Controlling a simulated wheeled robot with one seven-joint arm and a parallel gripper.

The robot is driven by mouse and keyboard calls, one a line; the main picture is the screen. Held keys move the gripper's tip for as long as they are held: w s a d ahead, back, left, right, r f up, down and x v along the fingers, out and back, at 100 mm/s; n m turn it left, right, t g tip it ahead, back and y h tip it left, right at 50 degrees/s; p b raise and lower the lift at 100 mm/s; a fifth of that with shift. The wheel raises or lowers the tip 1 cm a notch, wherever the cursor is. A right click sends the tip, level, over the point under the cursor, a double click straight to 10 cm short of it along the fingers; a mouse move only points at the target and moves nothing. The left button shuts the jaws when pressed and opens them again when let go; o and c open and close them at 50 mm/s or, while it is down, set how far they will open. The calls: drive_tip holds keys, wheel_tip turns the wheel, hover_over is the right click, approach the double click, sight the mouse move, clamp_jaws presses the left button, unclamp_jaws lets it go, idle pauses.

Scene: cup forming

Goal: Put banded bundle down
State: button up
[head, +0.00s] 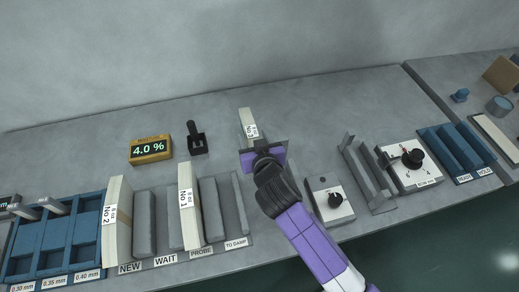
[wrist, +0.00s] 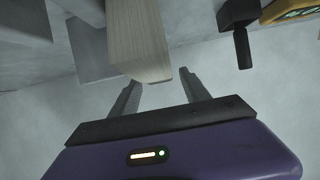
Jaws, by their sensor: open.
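A pale, layered bundle marked No 3 (head: 245,117) is on the grey bench at the back middle in the head view. My gripper (head: 262,152) is at its near, labelled end and partly hides it. In the wrist view a pale bundle (wrist: 140,40) comes down from the top edge, its end near the gap between my fingertips (wrist: 158,77). The fingers are apart and open, with clear space beside the bundle. I cannot tell whether the bundle touches the bench all along. No band is clear on it.
Bundles No 2 (head: 117,225) and No 1 (head: 188,215) stand in a grey divided rack (head: 145,222) at left. A yellow display (head: 150,149) reads 4.0 %, with a black tool (head: 196,138) beside it. A dial box (head: 328,200) stands right of my arm.

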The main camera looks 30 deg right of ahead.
drive_tip(key=b+v, duration=0.1)
drive_tip(key=v, duration=0.8)
drive_tip(key=shift+s, duration=0.1)
drive_tip(key=s+a+f+n+y, duration=0.1)
drive_tip(key=s+f+n+y, duration=0.1)
drive_tip(key=s, duration=0.6)
drive_tip(key=s+a+f+n+y, duration=0.1)
drive_tip(key=s+y, duration=0.1)
drive_tip(key=s, duration=0.7)
drive_tip(key=s+r+t, duration=0.2)
drive_tip(key=s+r, duration=0.5)
drive_tip(key=s, duration=0.5)
drive_tip(key=shift+s+n, duration=0.2)
drive_tip(key=shift+n, duration=0.1)
drive_tip(key=shift+o, duration=0.5)
drive_tip(key=shift+s+r, duration=0.25)
drive_tip(key=shift+r, duration=0.15)
